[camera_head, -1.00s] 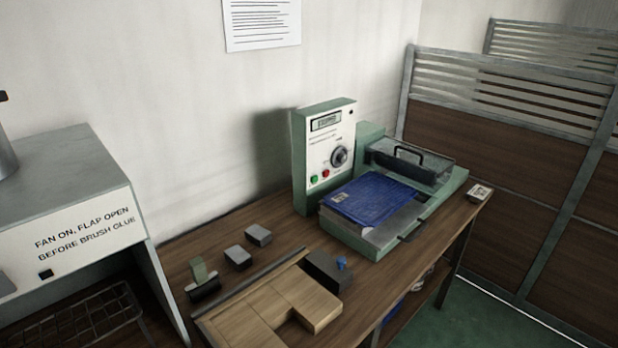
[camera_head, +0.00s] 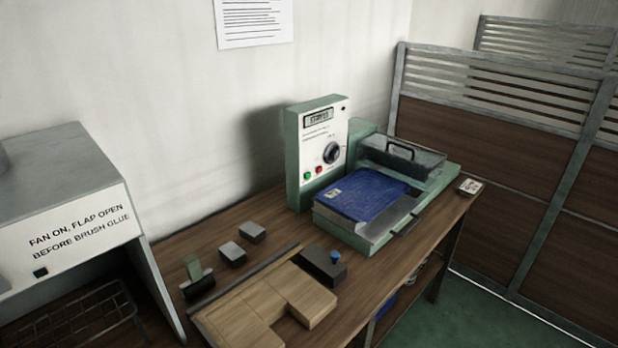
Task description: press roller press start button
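The roller press (camera_head: 372,240) stands at the back of the wooden bench, with a green body. Its upright control box (camera_head: 293,165) has a white face with a small display (camera_head: 318,118), a black dial (camera_head: 331,153), a green button (camera_head: 307,176) and a red button (camera_head: 320,169). The display text is too small to read surely. A blue panel (camera_head: 362,193) lies on the bed in front of a cover with a black handle (camera_head: 400,150). Neither of my grippers is in view.
Wooden blocks (camera_head: 262,297), a dark block with a blue knob (camera_head: 322,266), grey blocks (camera_head: 252,232) and a green-handled roller (camera_head: 194,268) lie on the bench (camera_head: 225,212). A fume box (camera_head: 60,170) stands left, slatted partitions (camera_head: 480,145) right. Green floor (camera_head: 480,310) is clear at lower right.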

